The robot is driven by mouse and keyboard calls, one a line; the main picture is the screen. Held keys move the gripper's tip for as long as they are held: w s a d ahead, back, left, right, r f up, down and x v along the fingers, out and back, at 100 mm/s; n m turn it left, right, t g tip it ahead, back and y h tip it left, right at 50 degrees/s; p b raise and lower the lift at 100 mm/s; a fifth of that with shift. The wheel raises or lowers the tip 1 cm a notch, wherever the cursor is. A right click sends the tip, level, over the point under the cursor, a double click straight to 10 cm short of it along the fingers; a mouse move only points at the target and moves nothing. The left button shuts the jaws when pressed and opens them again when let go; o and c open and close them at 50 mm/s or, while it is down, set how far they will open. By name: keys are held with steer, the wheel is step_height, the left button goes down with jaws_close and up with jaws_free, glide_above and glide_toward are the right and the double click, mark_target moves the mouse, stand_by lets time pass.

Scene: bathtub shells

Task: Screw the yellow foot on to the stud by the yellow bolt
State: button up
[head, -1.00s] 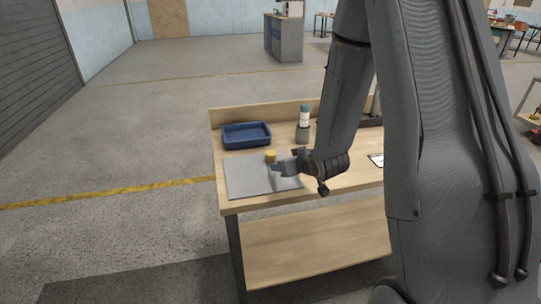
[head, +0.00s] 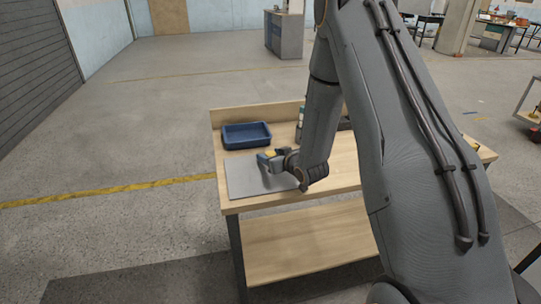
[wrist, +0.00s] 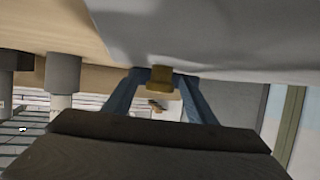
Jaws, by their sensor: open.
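The yellow foot (head: 271,153) is on the grey mat, partly hidden behind my gripper in the head view. In the wrist view the yellow foot (wrist: 160,78) is a small dark-yellow piece at the far end of my two fingers. My gripper (wrist: 160,82) is open, with one blue-grey finger on each side of the foot. I cannot tell whether either finger touches it. In the head view my gripper (head: 264,161) is low over the mat. I cannot make out a stud or a yellow bolt in either view.
The grey mat (head: 245,183) lies at the left of the wooden bench (head: 350,172). A blue tray (head: 246,143) stands behind the mat. A grey cylinder with a white part (wrist: 62,74) stands nearby, mostly hidden by my arm in the head view. The mat's front left is clear.

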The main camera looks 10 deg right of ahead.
steer(key=shift+w+f, duration=0.15)
steer(key=shift+w, duration=0.1)
steer(key=c, duration=1.1)
steer(key=shift+r, duration=0.2)
